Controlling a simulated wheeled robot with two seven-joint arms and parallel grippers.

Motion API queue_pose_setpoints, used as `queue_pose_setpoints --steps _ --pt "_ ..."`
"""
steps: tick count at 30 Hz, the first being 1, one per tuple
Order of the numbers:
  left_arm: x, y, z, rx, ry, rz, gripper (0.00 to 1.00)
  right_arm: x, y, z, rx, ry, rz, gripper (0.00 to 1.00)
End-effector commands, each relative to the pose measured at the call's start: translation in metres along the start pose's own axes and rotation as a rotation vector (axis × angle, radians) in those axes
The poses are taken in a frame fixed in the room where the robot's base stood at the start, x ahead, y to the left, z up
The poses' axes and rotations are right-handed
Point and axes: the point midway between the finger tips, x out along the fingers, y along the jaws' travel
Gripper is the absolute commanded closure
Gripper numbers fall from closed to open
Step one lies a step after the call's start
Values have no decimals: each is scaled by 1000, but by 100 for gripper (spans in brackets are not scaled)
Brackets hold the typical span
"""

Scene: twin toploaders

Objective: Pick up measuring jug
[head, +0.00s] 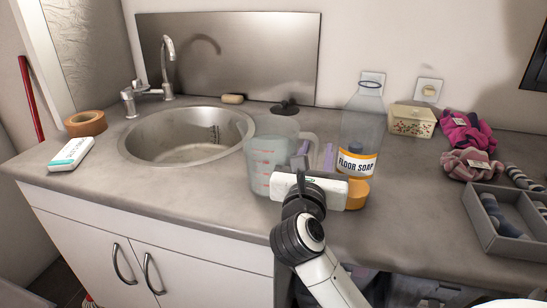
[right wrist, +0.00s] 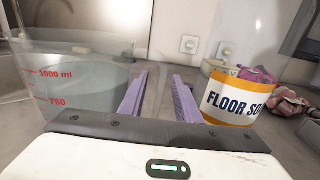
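The clear measuring jug (head: 264,168) with red markings stands on the counter just right of the sink. It fills the left of the right wrist view (right wrist: 75,85), where its marks read 1000 ml and 750. My right gripper (head: 316,156) is at the jug's right side, between it and the soap bottle. Its purple fingers are open in the right wrist view (right wrist: 159,97). The jug's transparent handle appears faintly around the gap between them; I cannot tell whether a finger touches it. My left gripper is not in view.
A clear floor soap bottle (head: 361,135) stands close to the right of my right gripper. The sink (head: 190,140) is at left. A grey divided tray (head: 488,229) and pink cloths (head: 468,133) are at right.

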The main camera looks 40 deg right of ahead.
Motion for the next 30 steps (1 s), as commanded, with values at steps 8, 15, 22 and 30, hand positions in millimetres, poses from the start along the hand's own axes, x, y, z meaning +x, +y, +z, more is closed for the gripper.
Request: queue_pose_setpoints --steps 8,15,22,30 --pt "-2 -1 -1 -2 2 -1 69 22 0 0 -1 0 1 70" --pt "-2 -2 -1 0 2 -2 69 21 0 0 -1 0 1 85" --pt "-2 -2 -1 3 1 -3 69 21 0 0 -1 0 1 100" --pt "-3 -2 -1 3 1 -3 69 21 0 -1 -4 1 0 100"
